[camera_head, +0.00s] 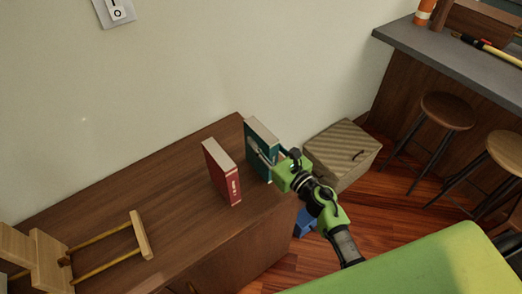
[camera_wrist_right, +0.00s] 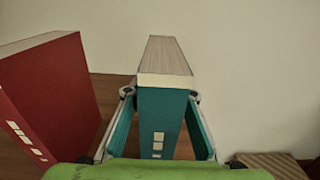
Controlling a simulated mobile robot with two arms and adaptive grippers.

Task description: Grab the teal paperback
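The teal paperback (camera_head: 262,142) stands upright near the right end of the brown cabinet top (camera_head: 160,172). My right gripper (camera_head: 268,158) reaches it from the right front. In the right wrist view, the teal paperback (camera_wrist_right: 163,120) has its spine toward me and its pale page edge on top. The right gripper's fingertips (camera_wrist_right: 160,95) lie against the book's two sides and appear shut on it. The book's lower part is hidden behind my wrist. My left gripper is not in view.
A thick red book (camera_head: 222,172) stands just left of the teal one and also shows in the wrist view (camera_wrist_right: 55,100). A wooden stand (camera_head: 140,236) lies at the lower left. A striped box (camera_head: 342,153) and stools (camera_head: 447,112) stand to the right. The wall is close behind.

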